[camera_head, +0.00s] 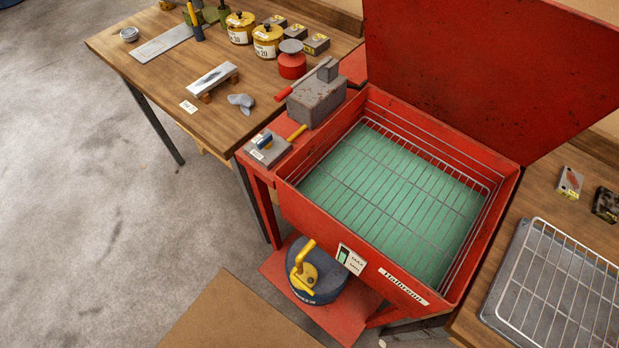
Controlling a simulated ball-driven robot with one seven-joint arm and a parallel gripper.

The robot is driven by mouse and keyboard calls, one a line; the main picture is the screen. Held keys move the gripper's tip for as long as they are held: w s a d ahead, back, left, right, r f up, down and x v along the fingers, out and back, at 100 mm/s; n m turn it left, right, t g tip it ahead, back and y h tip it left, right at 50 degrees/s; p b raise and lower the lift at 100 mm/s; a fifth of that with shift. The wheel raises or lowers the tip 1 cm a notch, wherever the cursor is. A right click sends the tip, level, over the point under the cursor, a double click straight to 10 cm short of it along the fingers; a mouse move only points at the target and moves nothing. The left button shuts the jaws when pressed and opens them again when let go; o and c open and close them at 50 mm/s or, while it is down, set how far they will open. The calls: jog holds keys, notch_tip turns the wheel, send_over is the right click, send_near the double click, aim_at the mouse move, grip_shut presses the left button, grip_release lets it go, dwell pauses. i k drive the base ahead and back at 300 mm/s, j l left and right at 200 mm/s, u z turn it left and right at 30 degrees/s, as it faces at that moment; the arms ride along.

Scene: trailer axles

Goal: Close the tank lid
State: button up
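The red tank (335,228) stands right of the middle, with a wire rack (385,170) over green liquid inside. Its red lid (490,70) stands raised at the back, and its top is cut off by the picture edge. The tank opening is uncovered. My gripper is not in this view.
A wooden table (225,100) at the back left holds yellow jars (266,42) and tools. A grey block (318,100) and a small plate (268,146) lie on the red ledge left of the tank. A wire rack on a tray (560,290) lies at right. Floor at left is clear.

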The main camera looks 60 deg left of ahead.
aim_at(522, 79)
jog(key=i+l+u, duration=0.1)
jog(key=u, duration=0.3)
jog(key=i+l+u, duration=0.1)
jog(key=l+u, duration=0.15)
jog(key=u, duration=0.15)
jog(key=l+u, duration=0.15)
jog(key=u, duration=0.25)
jog(key=l+u, duration=0.25)
jog(key=u, duration=0.15)
jog(key=i+l, duration=0.1)
jog(key=l, duration=0.6)
